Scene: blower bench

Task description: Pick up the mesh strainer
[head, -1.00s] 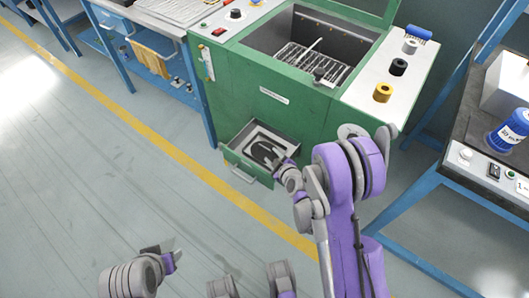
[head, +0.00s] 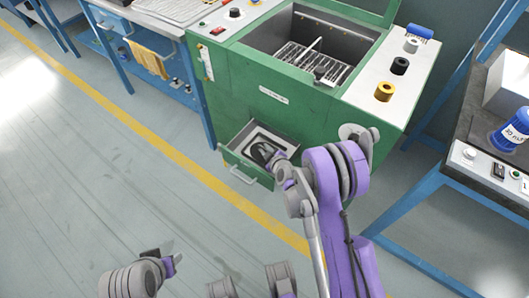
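My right gripper (head: 268,155) reaches into the open drawer (head: 236,158) at the foot of the green cabinet. A dark, rounded shape with grey in it lies inside the drawer's pale rim, right at the gripper's tip. It is too small to tell how much of this shape is the mesh strainer and how much is my fingers. Whether the fingers are closed on anything cannot be made out. My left gripper (head: 168,258) is low at the left over bare floor, away from the drawer. Its finger opening does not show clearly.
The green cabinet (head: 230,95) has an open top well with a wire rack (head: 305,62). Yellow (head: 385,91), black (head: 400,66) and grey rings stand on its right ledge. Blue-framed benches stand at both sides. The floor in front is clear.

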